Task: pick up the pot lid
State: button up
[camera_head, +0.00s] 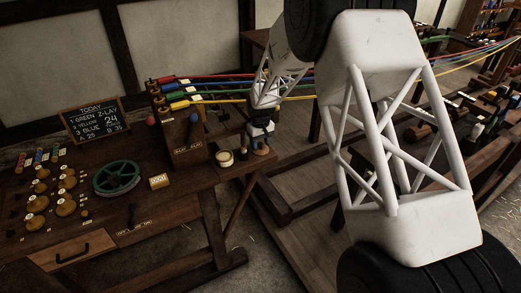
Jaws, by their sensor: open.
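My gripper (260,143) points down over the right end of the wooden bench. It is open, with its dark fingers small in this view. Just under it is a small reddish-brown round thing (261,151), partly hidden by the fingers. I cannot tell whether the fingers touch it. To its left stands a small cream round pot (225,160) with a pale top. I cannot tell for sure which of these is the pot lid.
Coloured ropes (225,86) run from the rack to the right, behind my arm.

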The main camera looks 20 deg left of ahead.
aim_at(261, 144)
jog(key=c, duration=1)
jog(key=shift+r, duration=0.1)
jog(key=shift+r, duration=1.5)
jog(key=shift+s+d+r, duration=0.15)
jog(key=shift+s+r, duration=0.05)
jog(key=shift+s, duration=0.05)
jog(key=s+d, duration=0.2)
jog(key=s, duration=0.2)
jog(key=s+d+r, duration=0.1)
jog(key=s+d, duration=0.2)
jog(key=s, duration=0.2)
jog(key=s+d, duration=0.2)
jog(key=s, duration=0.2)
jog(key=shift+s+d+r, duration=0.15)
jog(key=shift+s+r, duration=0.05)
jog(key=shift+s, duration=0.05)
